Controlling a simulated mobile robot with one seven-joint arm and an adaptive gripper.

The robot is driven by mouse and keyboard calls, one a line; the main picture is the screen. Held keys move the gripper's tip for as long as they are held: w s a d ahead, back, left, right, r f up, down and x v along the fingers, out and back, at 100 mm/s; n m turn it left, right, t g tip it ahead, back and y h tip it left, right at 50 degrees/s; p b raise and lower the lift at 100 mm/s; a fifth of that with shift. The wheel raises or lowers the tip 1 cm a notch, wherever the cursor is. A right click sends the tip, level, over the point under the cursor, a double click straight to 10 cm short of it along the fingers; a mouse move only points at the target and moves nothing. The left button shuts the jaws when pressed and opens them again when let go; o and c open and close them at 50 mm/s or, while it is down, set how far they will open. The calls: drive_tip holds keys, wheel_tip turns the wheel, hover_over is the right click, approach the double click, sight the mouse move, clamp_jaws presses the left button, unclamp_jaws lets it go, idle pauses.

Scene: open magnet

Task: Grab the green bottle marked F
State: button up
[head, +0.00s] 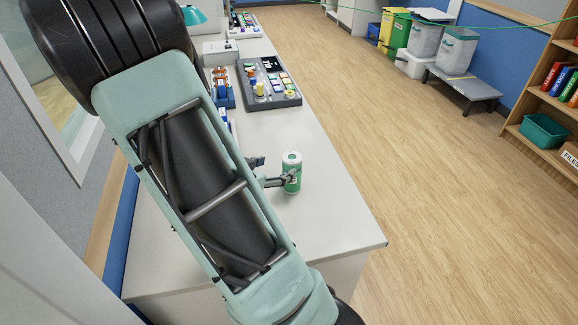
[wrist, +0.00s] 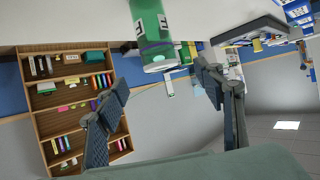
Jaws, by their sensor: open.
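The green bottle (head: 291,185) with a white cap stands upright on the white counter, near its front end in the head view. In the wrist view the bottle (wrist: 150,22) hangs from the top edge, its pale cap end toward the gap between the fingers. White labels with a dark letter that looks like F show on its side. My gripper (head: 273,171) is open and empty beside the bottle. One finger overlaps the bottle in the head view; I cannot tell whether it touches. In the wrist view the fingers of my gripper (wrist: 163,79) are spread wide.
A dark tray (head: 290,101) of small coloured items sits farther back on the counter, beside a blue rack (head: 224,97). The counter around the bottle is clear. Bins (head: 425,42), a low grey platform (head: 465,84) and a wooden bookshelf (head: 540,90) stand across the open floor.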

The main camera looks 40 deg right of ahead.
sight(292, 160)
drive_tip(key=b+x, duration=0.2)
drive_tip(key=x, duration=0.8)
drive_tip(key=shift+d, duration=0.2)
drive_tip(key=shift+c, duration=0.3)
drive_tip(key=c, duration=1.5)
